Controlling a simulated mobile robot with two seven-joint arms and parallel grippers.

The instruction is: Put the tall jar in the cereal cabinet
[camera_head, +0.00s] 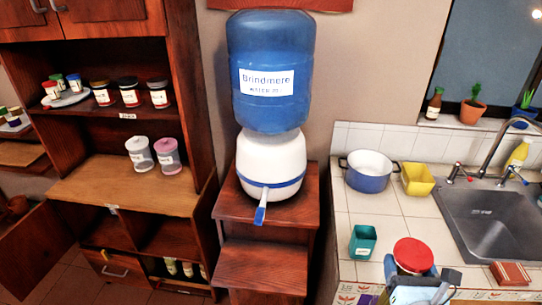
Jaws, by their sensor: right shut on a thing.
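A jar with a round red lid (412,254) is at the bottom right, seen from above. My right gripper (415,284) is at the bottom edge and is shut on this jar, over or beside the front of the tiled counter. The jar's lower body is mostly hidden. A dark wood cabinet (185,75) with open shelves stands at the left. Its middle shelf (95,185) holds a white-lidded jar (139,152) and a pink-lidded jar (167,155), with free room beside them. The small shelf labels are too small to read. My left gripper is out of view.
A water dispenser (270,160) with a blue bottle stands on a wooden stand between cabinet and counter. An open cabinet door (32,250) juts out lower left.

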